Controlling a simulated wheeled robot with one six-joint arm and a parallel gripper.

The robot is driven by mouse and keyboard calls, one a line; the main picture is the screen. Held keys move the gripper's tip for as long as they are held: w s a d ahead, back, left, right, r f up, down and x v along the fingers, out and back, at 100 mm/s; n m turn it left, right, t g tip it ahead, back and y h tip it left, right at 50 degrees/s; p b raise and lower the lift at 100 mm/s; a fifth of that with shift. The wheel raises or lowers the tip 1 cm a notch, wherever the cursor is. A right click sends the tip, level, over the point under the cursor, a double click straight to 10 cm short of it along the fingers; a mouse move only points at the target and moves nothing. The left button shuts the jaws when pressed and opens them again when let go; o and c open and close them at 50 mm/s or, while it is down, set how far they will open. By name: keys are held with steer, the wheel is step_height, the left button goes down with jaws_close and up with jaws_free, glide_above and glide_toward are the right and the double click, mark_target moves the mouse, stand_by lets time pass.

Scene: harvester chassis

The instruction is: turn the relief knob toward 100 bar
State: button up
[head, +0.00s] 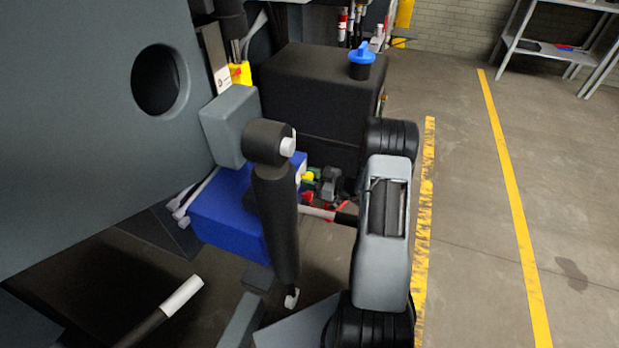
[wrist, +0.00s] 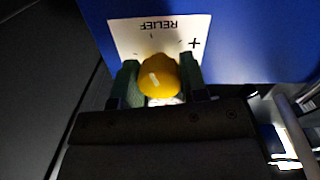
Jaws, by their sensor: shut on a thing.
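The yellow relief knob (wrist: 159,76) sits on a white label (wrist: 124,36) on the blue block (wrist: 240,35). The label reads RELIEF upside down and has a plus sign at its right. My gripper (wrist: 160,82) has one green finger on each side of the knob and is shut on it. A pale pointer mark shows on the knob's face; no bar numbers can be read. In the head view the blue block (head: 222,212) is low at centre, partly behind a dark cylinder. The small yellow knob (head: 308,177) shows at its right side with my gripper against it.
A dark cylinder (head: 274,215) stands in front of the blue block. A black tank (head: 312,95) with a blue cap (head: 362,57) is behind. Silver pipes (wrist: 294,135) run right of my gripper. Open floor lies to the right.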

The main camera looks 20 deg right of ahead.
steer(key=o, duration=0.9)
steer(key=shift+s+d, duration=0.1)
steer(key=p+v, duration=0.1)
steer(key=v, duration=1.2)
steer(key=shift+s+d+p, duration=0.15)
steer(key=shift+s+p, duration=0.1)
steer(key=shift+p, duration=0.15)
steer(key=shift+f, duration=0.1)
